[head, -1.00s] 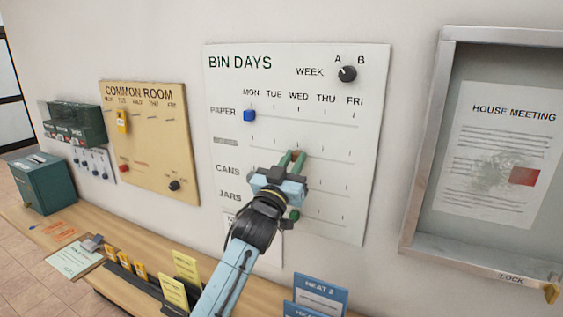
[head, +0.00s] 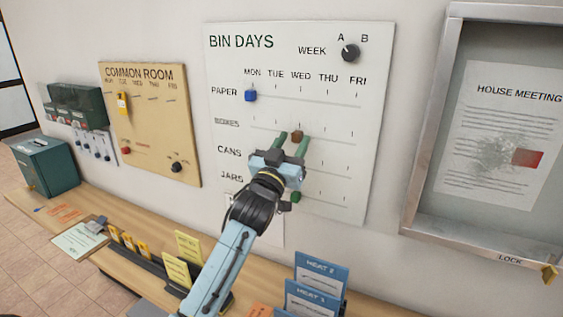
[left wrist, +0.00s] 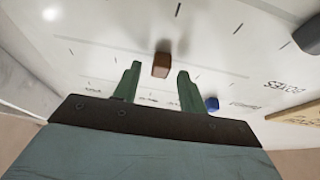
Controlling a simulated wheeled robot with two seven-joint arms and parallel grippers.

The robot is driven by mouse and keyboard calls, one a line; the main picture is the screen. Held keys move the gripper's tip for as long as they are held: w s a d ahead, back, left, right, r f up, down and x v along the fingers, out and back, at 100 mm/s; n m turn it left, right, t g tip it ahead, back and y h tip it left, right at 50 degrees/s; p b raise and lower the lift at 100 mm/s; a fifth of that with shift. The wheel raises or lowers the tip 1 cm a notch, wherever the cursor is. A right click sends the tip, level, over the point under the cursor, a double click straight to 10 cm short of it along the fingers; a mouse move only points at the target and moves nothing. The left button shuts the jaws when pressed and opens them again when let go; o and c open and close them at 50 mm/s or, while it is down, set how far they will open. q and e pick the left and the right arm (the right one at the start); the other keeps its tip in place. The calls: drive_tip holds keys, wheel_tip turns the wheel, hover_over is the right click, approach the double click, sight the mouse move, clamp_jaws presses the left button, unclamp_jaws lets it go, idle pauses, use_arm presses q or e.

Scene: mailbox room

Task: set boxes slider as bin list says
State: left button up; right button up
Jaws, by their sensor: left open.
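The white BIN DAYS board (head: 370,60) hangs on the wall with rows PAPER, BOXES, CANS and JARS under MON to FRI. The brown boxes slider (head: 297,137) sits in its row under WED; it also shows in the left wrist view (left wrist: 162,64). My left gripper (head: 290,139) is open in front of the board, its green fingers on either side of the brown slider, and I cannot tell whether they touch it. The blue paper slider (head: 251,96) is under MON. A green slider (head: 296,197) shows low on the board, partly behind my gripper. My right gripper is not in view.
The WEEK knob (head: 351,52) is at the board's top right. The COMMON ROOM board (head: 150,130) hangs to the left, a framed HOUSE MEETING notice (head: 500,180) to the right. Below, a wooden shelf (head: 140,235) holds yellow cards (head: 177,270) and blue HEAT booklets (head: 318,280).

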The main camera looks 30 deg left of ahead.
use_arm(q)
drive_tip(key=b+v, duration=0.2)
drive_tip(key=v, duration=1)
drive_tip(key=shift+s+b, duration=0.35)
drive_tip(key=shift+b, duration=0.05)
drive_tip(key=shift+f, duration=0.15)
